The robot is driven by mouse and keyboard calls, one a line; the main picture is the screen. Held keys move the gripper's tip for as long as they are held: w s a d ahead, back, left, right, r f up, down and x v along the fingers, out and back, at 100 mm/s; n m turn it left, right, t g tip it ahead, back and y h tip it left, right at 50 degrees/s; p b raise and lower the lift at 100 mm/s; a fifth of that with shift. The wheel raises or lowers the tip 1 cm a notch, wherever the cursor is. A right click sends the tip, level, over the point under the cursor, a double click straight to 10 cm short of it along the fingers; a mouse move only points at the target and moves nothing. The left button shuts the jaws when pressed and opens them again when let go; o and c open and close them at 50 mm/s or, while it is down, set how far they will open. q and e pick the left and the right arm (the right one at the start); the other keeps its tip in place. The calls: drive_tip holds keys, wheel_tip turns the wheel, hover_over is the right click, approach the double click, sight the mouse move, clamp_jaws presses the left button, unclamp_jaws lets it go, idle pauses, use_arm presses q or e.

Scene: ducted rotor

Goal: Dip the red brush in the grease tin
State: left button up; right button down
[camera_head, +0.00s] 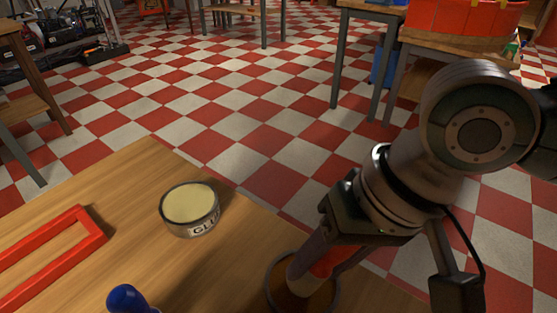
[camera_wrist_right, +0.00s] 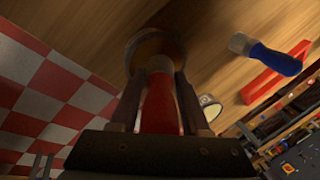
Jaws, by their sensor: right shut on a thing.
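My right gripper (camera_head: 305,270) is shut on the red brush (camera_head: 338,261), fingers pointing down at the table's near right part. In the right wrist view the red brush (camera_wrist_right: 158,108) sits between the two fingers, its pale end toward a round brown tin (camera_wrist_right: 140,55). That tin, likely the grease tin, shows in the head view as a thin rim (camera_head: 269,283) around the gripper's lower end. The brush end overlaps the tin's opening; I cannot tell whether the bristles touch the grease. My left gripper is not in view.
A tin with pale contents and a label starting "GLU" (camera_head: 195,228) stands on the wooden table (camera_head: 130,175). A blue-handled brush (camera_head: 127,298) and a red frame (camera_head: 88,225) are to the left. Bare table lies between them. Checkered floor lies beyond.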

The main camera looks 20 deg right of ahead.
idle(0.4)
drive_tip(key=shift+d+f+p, duration=0.1)
drive_tip(key=shift+f+p, duration=0.1)
drive_tip(key=shift+p, duration=0.25)
idle(1.0)
wheel_tip(320, 180, up, 3)
drive_tip(key=p, duration=0.4)
drive_tip(key=shift+r, duration=0.2)
wheel_tip(320, 180, up, 4)
drive_tip(key=p, duration=0.5)
drive_tip(key=shift+f, duration=0.1)
